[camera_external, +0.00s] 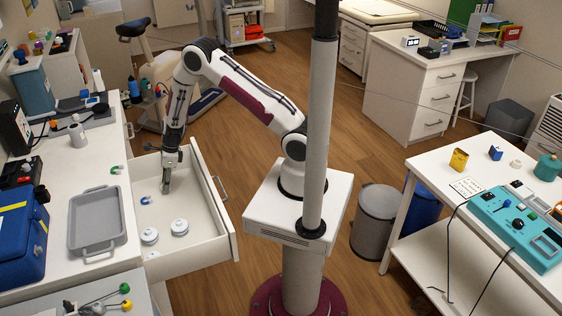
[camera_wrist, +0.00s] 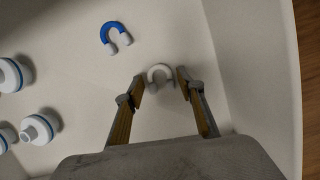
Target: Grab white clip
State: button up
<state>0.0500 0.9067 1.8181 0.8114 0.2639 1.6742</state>
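The white clip (camera_wrist: 160,72) is a small horseshoe-shaped piece on the drawer floor in the wrist view. It lies between and a little beyond the fingertips of my gripper (camera_wrist: 160,84). The fingers are apart, on either side of the clip, and whether they touch it is unclear. In the external view my gripper (camera_external: 166,186) points down into the open drawer (camera_external: 205,225), and the white clip is too small or hidden to make out there. A blue clip (camera_wrist: 114,34) with white tips lies to the left of the white one; it also shows in the external view (camera_external: 146,200).
A green clip (camera_external: 117,170) lies on the counter beside a grey tray (camera_external: 98,220). The drawer's walls surround my gripper.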

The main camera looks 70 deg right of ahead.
jog(key=shift+c, duration=1.4)
jog(key=shift+r, duration=0.1)
notch_tip(320, 180, up, 10)
